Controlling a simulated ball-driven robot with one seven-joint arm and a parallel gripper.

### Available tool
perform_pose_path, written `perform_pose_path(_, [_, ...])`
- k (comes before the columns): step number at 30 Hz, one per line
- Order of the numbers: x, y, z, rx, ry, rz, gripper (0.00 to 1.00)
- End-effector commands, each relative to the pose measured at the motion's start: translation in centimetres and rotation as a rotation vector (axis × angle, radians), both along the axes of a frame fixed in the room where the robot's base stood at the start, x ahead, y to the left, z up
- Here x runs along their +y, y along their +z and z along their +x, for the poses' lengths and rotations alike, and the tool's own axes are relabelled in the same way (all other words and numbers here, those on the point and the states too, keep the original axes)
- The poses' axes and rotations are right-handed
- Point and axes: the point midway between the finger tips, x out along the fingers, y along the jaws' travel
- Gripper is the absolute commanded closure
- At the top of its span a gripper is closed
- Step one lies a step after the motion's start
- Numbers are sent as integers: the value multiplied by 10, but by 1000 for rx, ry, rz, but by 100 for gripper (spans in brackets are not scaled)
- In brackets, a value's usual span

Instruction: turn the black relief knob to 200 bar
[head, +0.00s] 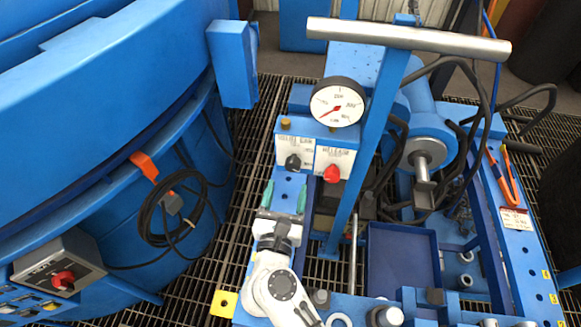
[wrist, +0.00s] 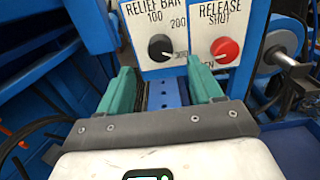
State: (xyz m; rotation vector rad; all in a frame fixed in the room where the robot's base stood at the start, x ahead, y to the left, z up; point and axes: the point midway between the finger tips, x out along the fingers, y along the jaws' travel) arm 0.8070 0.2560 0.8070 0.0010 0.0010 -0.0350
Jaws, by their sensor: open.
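The black relief knob (wrist: 160,47) sits on a white plate marked RELIEF BAR, with 100, 200 and 300 around it. A small pale mark at its lower right seems to point towards 300. The knob also shows in the head view (head: 293,162), left of the red release knob (head: 331,174). My gripper (head: 284,192) is open and empty, its teal fingers short of the panel. In the wrist view the fingers (wrist: 164,76) stand apart below the black knob, which lies roughly between them and higher. Nothing hides the knob.
The red knob (wrist: 224,49) is close to the right of the black one. A pressure gauge (head: 338,101) stands above the panel, its red needle pointing lower left. A blue post (head: 372,130) and T-handle (head: 408,41) rise to the right. A blue furnace wall (head: 110,130) is at left.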

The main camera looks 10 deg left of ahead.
Motion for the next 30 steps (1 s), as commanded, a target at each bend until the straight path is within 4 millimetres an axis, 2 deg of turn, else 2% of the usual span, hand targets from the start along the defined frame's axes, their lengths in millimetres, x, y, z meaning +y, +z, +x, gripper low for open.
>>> perform_pose_path(1, [0, 1, 11, -1, -1, 1, 35])
perform_pose_path(6, [-2, 1, 39, -1, -2, 1, 35])
perform_pose_path(12, [-2, 0, 59, -1, 1, -1, 35])
perform_pose_path(23, [-3, 0, 65, -1, 0, -1, 35])
perform_pose_path(30, [-3, 0, 64, -1, 1, -1, 56])
